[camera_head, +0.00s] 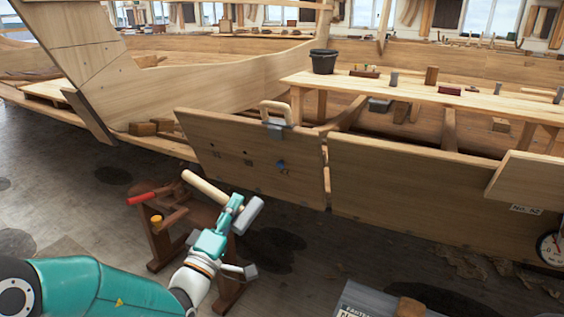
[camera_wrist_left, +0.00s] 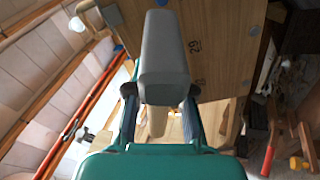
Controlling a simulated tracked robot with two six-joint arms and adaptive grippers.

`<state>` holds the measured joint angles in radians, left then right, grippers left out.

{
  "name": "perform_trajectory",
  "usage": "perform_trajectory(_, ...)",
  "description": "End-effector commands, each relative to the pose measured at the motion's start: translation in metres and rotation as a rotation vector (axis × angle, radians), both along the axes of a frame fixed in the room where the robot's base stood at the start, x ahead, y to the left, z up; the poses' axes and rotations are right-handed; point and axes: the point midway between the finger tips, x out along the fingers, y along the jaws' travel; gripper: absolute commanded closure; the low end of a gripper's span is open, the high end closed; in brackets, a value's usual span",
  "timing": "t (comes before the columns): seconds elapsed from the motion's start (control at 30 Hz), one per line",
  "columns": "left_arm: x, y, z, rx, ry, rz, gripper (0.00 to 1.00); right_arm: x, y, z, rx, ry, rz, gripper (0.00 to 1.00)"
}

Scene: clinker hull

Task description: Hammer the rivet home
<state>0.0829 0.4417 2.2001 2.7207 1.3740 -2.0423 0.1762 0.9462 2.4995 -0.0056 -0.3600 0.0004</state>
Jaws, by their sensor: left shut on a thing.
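My left gripper (camera_head: 236,204) is shut on a hammer with a pale wooden handle (camera_head: 205,189) and a grey head (camera_head: 251,215). It grips close to the head, and the handle points up and left. In the left wrist view the grey head (camera_wrist_left: 163,60) lies between the fingers, with the handle partly hidden behind it. A plank (camera_head: 225,135) stands beyond the gripper, apart from the hammer. It has small dark spots and a small blue mark (camera_head: 281,166); I cannot tell clearly which is the rivet. My right gripper is not in view.
A clamp (camera_head: 276,114) sits on the plank's top edge. A wooden stand (camera_head: 172,232) with a red-handled tool (camera_head: 141,198) is left of my gripper. A bench (camera_head: 400,85) with a black bucket (camera_head: 323,61) is behind. A dial (camera_head: 551,248) is at far right.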

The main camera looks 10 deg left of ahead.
Motion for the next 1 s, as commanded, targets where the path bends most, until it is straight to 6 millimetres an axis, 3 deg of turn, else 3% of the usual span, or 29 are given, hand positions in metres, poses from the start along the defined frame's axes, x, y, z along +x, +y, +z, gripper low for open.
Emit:
perform_trajectory(0.93,0.001,0.003,0.001,-0.002,-0.002,0.0,1.0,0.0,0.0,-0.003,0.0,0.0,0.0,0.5)
perform_trajectory(1.0,0.011,-0.001,0.005,-0.001,-0.005,-0.001,1.0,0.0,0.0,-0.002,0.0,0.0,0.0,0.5)
